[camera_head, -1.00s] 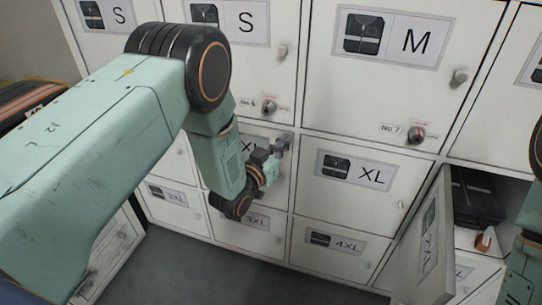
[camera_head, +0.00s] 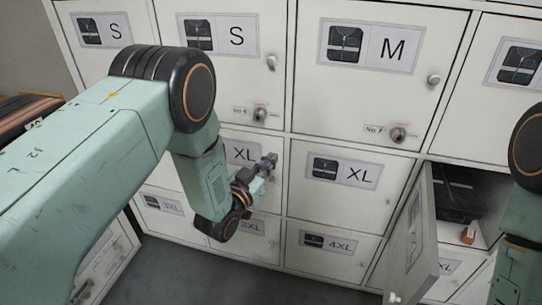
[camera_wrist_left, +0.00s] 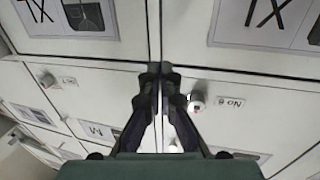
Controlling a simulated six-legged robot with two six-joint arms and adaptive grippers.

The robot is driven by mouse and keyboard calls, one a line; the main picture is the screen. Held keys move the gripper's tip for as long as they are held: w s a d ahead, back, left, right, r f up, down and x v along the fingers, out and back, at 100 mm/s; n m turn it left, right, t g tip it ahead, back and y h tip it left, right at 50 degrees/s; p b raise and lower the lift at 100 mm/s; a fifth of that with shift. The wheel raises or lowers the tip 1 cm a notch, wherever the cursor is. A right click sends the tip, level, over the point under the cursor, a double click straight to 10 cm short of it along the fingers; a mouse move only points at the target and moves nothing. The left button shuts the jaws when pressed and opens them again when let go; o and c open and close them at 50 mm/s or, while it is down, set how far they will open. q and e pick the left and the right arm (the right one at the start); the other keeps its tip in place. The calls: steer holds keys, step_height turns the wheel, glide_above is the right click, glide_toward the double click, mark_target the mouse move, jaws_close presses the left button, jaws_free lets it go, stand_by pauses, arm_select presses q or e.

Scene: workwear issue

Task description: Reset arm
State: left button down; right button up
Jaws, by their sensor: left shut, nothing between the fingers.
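My left arm (camera_head: 100,150) reaches in from the left in the head view. Its left gripper (camera_head: 268,162) is shut and empty, in front of the white locker door with the partly hidden XL label (camera_head: 240,152). I cannot tell whether the fingertips touch the door. In the left wrist view, the two dark fingers (camera_wrist_left: 159,82) point at a seam between locker doors, with nothing held. Part of my right arm (camera_head: 525,180) shows at the right edge; its gripper is out of view.
A locker door (camera_head: 410,250) stands open at lower right. A dark folded garment (camera_head: 458,200) and a small orange item (camera_head: 468,235) are inside that compartment. Doors with knobs, such as the M door (camera_head: 372,110), are closed. Dark floor (camera_head: 190,275) is clear below.

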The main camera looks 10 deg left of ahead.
arm_select(q)
steer(key=s+p, duration=0.2)
steer(key=s, duration=0.6)
steer(key=s+a+f+n+g+y, duration=0.1)
steer(key=s+a+f+g+y, duration=0.1)
steer(key=s+f+g, duration=0.4)
steer(key=s+a+f+n+g+y, duration=0.1)
steer(key=s+a+f+g, duration=0.2)
steer(key=s+f, duration=0.5)
steer(key=s+a+r+n+g+y+p, duration=0.1)
steer(key=s+g, duration=0.7)
steer(key=s, duration=1.4)
steer(key=shift+s+a+y+p, duration=0.15)
steer(key=shift+a+y+p, duration=0.15)
steer(key=shift+a+p, duration=0.55)
steer(key=shift+a, duration=0.15)
